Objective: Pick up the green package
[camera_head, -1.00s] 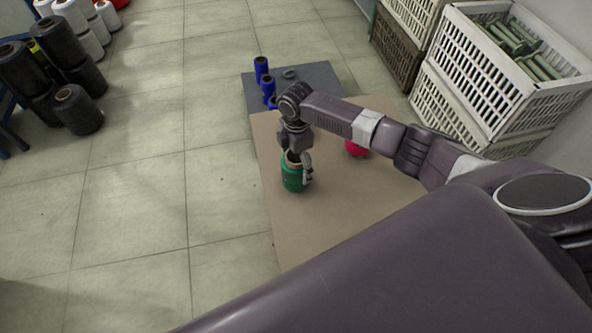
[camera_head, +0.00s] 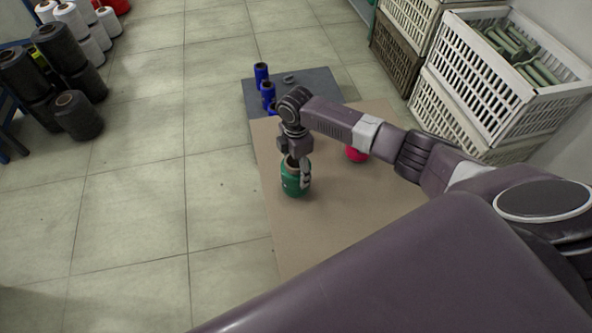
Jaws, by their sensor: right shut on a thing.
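The green package (camera_head: 293,184) is a green spool of thread near the left edge of the brown table (camera_head: 330,220). My right gripper (camera_head: 298,171) points down over it and is shut on it, with a finger against its right side. I cannot tell whether the package touches the table or hangs just above it. My left gripper is not in view.
A red spool (camera_head: 356,153) stands partly behind my right forearm. Several blue spools (camera_head: 268,91) stand on a grey mat (camera_head: 318,83) at the back. White crates (camera_head: 465,80) stack at the right. Dark spools (camera_head: 78,115) stand on the floor at the left.

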